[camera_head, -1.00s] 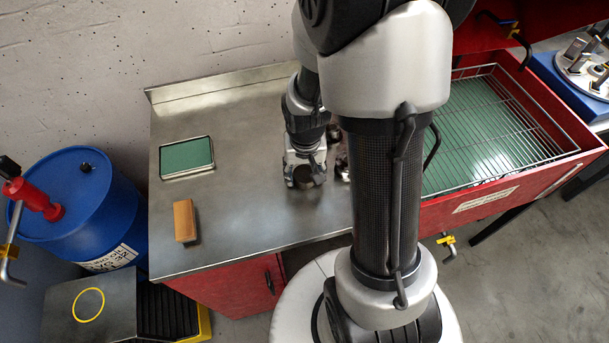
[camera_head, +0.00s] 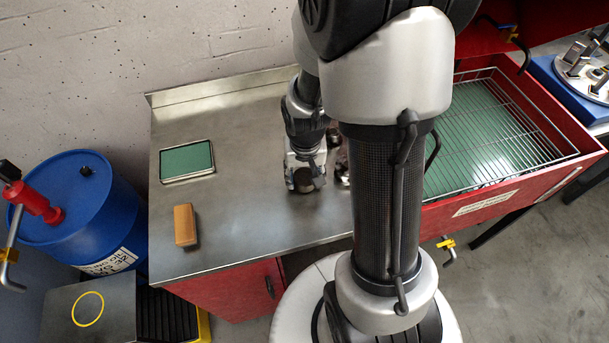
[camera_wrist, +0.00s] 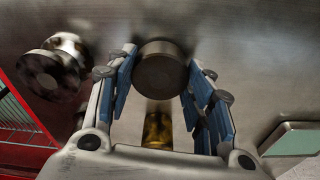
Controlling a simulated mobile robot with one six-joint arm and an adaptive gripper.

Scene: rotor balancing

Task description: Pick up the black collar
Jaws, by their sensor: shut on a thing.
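The black collar (camera_wrist: 160,72) is a short dark cylinder seen from its round end in the wrist view. My gripper (camera_head: 304,182) is low over the steel bench, with its fingers on either side of the collar. In the wrist view the blue-lined fingers of my gripper (camera_wrist: 162,84) are shut on it. In the head view the collar shows only as a small dark shape between the fingers. I cannot tell whether it touches the bench.
Dark and pale metal parts (camera_wrist: 52,68) stand beside the gripper, mostly hidden behind my arm in the head view. A tan block (camera_head: 185,225) and a green-topped tray (camera_head: 187,178) lie left on the steel bench (camera_head: 235,215). A red basin (camera_head: 500,195) with a wire rack adjoins it on the right.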

